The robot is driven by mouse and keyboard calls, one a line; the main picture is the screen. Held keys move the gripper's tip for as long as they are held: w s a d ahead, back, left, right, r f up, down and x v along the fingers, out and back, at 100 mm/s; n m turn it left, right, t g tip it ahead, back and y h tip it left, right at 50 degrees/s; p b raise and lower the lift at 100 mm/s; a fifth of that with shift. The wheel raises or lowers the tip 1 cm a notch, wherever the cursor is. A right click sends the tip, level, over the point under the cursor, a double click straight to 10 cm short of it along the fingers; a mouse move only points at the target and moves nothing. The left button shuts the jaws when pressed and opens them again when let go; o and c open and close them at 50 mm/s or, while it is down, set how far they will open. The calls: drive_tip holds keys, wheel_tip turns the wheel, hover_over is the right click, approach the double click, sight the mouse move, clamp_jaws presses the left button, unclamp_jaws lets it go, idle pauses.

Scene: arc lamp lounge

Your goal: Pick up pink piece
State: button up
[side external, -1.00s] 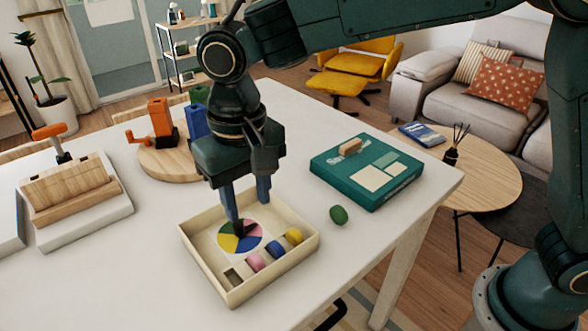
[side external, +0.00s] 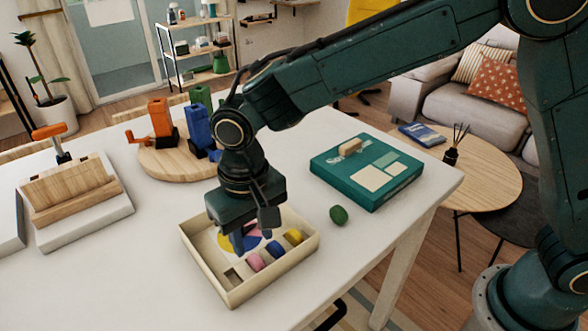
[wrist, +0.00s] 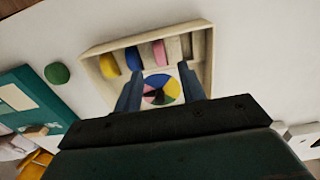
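The pink piece (side external: 256,263) sits in a slot along the near side of a shallow cream tray (side external: 205,264). In the wrist view the pink piece (wrist: 160,53) lies just beyond my fingertips, between the blue piece (wrist: 133,58) and an empty slot (wrist: 173,50). My gripper (side external: 243,244) is low over the tray, with its fingers beside the pink piece in the side view. In the wrist view my gripper (wrist: 158,88) has its fingers spread with nothing held. A multicoloured disc with a black pointer (wrist: 158,95) shows between them.
The yellow piece (side external: 293,237) shares the slot row. A small green object (side external: 339,215) lies right of the tray, before a teal box (side external: 366,171). A round wooden board (side external: 160,168) with orange, blue and green devices stands behind.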

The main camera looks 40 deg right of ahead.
sight(255, 257)
drive_tip(key=shift+f, duration=2.3)
clamp_jaws()
